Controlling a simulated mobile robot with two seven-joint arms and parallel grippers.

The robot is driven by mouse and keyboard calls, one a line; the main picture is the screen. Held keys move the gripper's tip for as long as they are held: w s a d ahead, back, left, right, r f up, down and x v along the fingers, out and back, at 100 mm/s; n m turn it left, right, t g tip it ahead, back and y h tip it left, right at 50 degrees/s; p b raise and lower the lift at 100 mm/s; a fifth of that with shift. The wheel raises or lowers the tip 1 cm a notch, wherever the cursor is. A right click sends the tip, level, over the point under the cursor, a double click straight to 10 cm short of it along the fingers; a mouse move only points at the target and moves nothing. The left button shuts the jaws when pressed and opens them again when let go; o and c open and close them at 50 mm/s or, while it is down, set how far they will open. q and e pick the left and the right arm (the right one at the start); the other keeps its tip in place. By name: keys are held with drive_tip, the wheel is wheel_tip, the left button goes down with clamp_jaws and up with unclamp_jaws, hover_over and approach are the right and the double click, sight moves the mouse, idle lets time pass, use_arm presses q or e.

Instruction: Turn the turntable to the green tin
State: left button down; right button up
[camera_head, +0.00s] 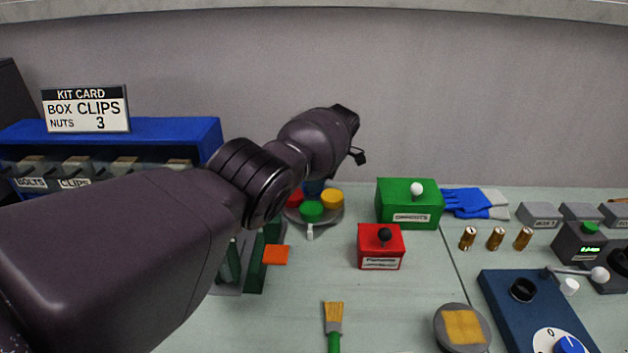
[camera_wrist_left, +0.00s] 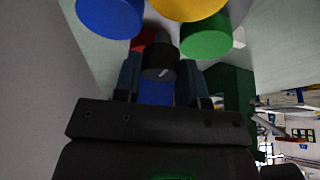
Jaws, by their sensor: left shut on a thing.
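The turntable (camera_head: 329,220) is a round grey plate, partly behind my left arm in the head view. The green tin (camera_head: 311,211) is at its front, by a white pointer (camera_head: 310,231). The yellow tin (camera_head: 332,199) is to its right, the red tin (camera_head: 296,198) at left, the blue tin (camera_head: 314,187) behind. The wrist view shows the green tin (camera_wrist_left: 207,38), blue tin (camera_wrist_left: 110,15) and yellow tin (camera_wrist_left: 187,7) close by. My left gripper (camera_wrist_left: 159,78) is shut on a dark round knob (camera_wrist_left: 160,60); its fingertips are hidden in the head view. My right gripper is not in view.
A green box (camera_head: 409,205) with a white knob and a red box (camera_head: 380,248) stand right of the turntable. A brush (camera_head: 334,325) lies in front. A blue bin rack (camera_head: 170,130) stands at left. An orange block (camera_head: 276,254) is left of the turntable.

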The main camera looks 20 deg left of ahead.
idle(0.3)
use_arm(q)
drive_tip(key=c, duration=0.7)
unclamp_jaws()
drive_tip(key=b+v, duration=0.1)
drive_tip(key=v, duration=0.9)
drive_tip(key=shift+r, duration=0.4)
drive_tip(key=shift+d, duration=0.1)
